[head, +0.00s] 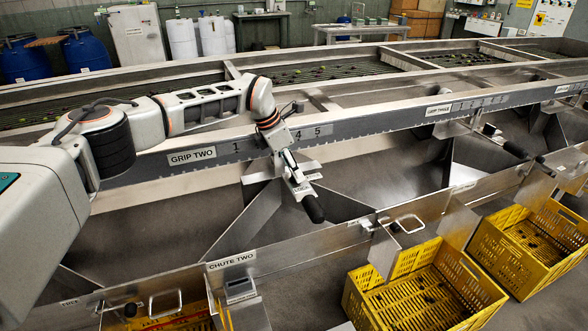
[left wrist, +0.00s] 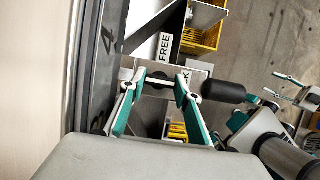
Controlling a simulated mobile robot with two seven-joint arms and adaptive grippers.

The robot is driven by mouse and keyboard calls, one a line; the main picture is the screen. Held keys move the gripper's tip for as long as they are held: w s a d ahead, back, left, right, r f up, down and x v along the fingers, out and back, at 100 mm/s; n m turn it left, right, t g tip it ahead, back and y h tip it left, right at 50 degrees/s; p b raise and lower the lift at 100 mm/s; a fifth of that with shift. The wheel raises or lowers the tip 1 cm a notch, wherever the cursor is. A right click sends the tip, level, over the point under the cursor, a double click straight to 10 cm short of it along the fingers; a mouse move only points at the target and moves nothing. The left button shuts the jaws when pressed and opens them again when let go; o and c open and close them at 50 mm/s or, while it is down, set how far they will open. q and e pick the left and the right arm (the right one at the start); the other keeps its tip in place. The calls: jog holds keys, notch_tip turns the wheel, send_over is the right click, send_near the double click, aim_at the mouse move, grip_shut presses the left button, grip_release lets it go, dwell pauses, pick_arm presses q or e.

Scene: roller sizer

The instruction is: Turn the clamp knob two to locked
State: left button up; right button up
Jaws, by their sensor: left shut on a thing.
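Clamp knob two (left wrist: 158,82) is a small dark knob, seen in the left wrist view between the fingertips of my left gripper (left wrist: 161,78). The fingers are shut on it from both sides, and they hide much of it. A white FREE label (left wrist: 164,46) shows clearly beside it. A second label (left wrist: 186,78), ending in K, is partly hidden by a finger. In the head view my left gripper (head: 292,170) reaches down to the clamp below the GRIP TWO scale. My right gripper (left wrist: 273,84) shows small at the right of the left wrist view, its fingers apart and empty.
A black handle (head: 313,208) sticks out just below the clamp, close to my left fingers. The numbered GRIP TWO rail (head: 225,149) runs behind. Metal chutes (head: 231,262) lie in front, and yellow crates (head: 425,299) stand at the lower right.

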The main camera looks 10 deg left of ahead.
pick_arm(q)
jog(key=o, duration=1.1)
jog(key=shift+o, duration=0.2)
